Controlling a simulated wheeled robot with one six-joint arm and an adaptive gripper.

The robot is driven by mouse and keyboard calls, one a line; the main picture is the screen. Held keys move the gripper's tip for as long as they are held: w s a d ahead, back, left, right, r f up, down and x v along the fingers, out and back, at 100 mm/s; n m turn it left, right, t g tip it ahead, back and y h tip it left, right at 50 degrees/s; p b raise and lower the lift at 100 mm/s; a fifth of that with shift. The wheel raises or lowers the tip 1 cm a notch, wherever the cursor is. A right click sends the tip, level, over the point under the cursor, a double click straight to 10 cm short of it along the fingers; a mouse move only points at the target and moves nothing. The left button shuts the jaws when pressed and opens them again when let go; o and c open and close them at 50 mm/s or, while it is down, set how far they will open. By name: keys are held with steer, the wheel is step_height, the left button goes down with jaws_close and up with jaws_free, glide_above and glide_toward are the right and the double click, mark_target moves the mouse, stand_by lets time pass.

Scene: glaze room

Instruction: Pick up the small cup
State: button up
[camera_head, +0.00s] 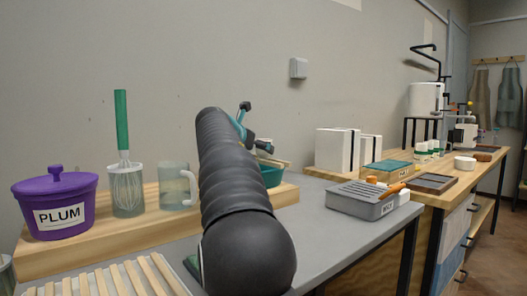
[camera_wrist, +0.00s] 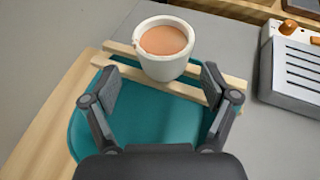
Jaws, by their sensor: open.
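The small cup (camera_wrist: 162,66) is white with a spout-like lip and holds a pinkish-brown liquid. In the wrist view it stands upright on two pale wooden sticks (camera_wrist: 222,82) laid across a teal basin (camera_wrist: 155,115). My gripper (camera_wrist: 161,82) is open, with one finger on each side of the cup's lower part. Whether the fingers touch it I cannot tell. In the head view my gripper (camera_head: 262,146) is partly behind my arm, above the teal basin (camera_head: 271,175). The cup cannot be made out there.
The basin stands on a wooden board (camera_head: 150,228) with a purple PLUM pot (camera_head: 55,205), a whisk in a glass jar (camera_head: 127,190) and a clear mug (camera_head: 176,186). A grey slotted box (camera_head: 365,202) stands to the right. The grey tabletop (camera_head: 325,240) between is clear.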

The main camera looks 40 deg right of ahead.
steer(key=shift+s+x, duration=0.2)
steer(key=shift+x, duration=1.75)
steer(key=shift+d+r, duration=0.1)
steer(key=shift+r, duration=0.15)
steer(key=c, duration=1.4)
steer(key=shift+r, duration=0.15)
steer(key=shift+r+p, duration=1.05)
steer(key=shift+r, duration=0.75)
steer(key=shift+s+d+r, duration=0.1)
steer(key=shift+d+r, duration=0.05)
steer(key=shift+r, duration=0.1)
steer(key=s+d+r+p, duration=0.3)
steer(key=s+d+r, duration=0.3)
steer(key=s+d, duration=0.1)
steer(key=shift+s+r+p, duration=0.25)
steer(key=shift+s+p, duration=0.1)
steer(key=shift+s, duration=0.45)
steer(key=shift+s, duration=0.1)
